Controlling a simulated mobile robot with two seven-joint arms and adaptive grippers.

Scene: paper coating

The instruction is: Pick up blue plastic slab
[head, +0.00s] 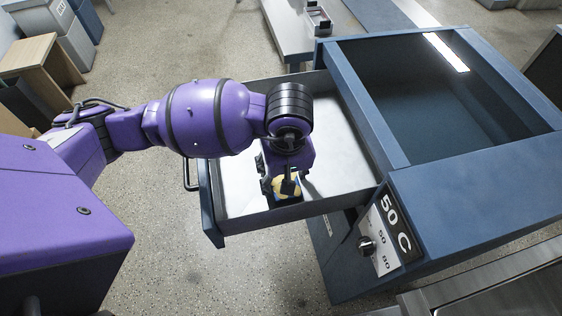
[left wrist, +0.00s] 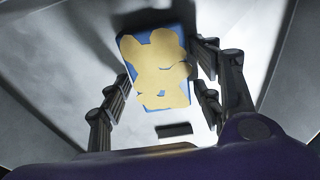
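The blue plastic slab (left wrist: 187,38) lies in the open drawer and carries a tan, bear-shaped piece (left wrist: 160,72) on its face. In the head view the tan piece (head: 286,186) shows under my left gripper (head: 283,190), and most of the slab is hidden by the gripper. In the left wrist view my left gripper (left wrist: 160,95) is open, with its fingers on both sides of the slab's near part. A gap shows on the left side; contact on the right side is unclear. My right gripper is not in view.
The white-floored drawer (head: 240,190) has raised walls around the slab. The blue cabinet (head: 470,205) with a 50 C dial (head: 367,245) stands at right. A wooden stand (head: 42,65) is at far left. Open floor lies left of the drawer.

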